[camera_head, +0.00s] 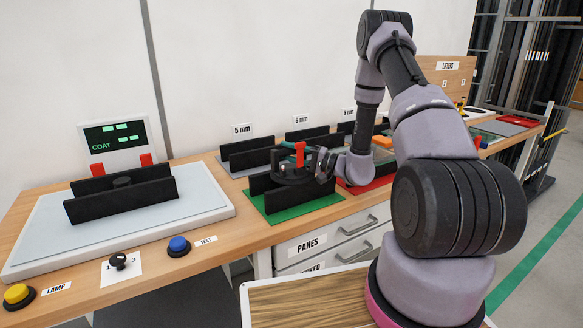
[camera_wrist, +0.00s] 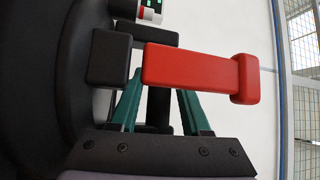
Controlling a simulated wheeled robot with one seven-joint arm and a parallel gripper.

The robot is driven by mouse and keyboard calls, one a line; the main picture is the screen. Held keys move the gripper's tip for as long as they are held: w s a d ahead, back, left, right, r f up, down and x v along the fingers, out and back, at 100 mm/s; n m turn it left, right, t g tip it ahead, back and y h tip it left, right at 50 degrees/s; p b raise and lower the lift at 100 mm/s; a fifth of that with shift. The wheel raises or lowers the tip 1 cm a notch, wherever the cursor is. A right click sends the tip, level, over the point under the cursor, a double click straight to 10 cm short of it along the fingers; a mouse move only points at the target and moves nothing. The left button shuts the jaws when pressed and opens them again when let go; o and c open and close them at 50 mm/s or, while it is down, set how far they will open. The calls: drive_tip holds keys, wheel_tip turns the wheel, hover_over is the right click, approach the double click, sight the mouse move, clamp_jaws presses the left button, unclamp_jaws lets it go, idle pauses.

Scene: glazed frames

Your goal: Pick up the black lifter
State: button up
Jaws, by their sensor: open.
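The black lifter (camera_head: 292,176) is a round black body with a red upright lever (camera_head: 300,154). It sits at the black rack on the green mat. In the wrist view its dark body (camera_wrist: 50,90) fills the left side and the red lever (camera_wrist: 190,68) crosses the upper middle. My gripper (camera_head: 301,149) is at the lifter, with its teal fingers (camera_wrist: 160,98) open. A black part shows between the fingers, partly behind the red lever. I cannot tell whether the fingers touch it.
A black rack (camera_head: 120,203) stands on the pale bench plate at left, near the yellow (camera_head: 18,294) and blue (camera_head: 178,246) buttons. More black racks (camera_head: 250,154) stand behind the lifter. The LIFTERS board (camera_head: 447,80) is at the far right. My arm covers the right middle.

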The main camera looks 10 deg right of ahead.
clamp_jaws()
idle(1.4)
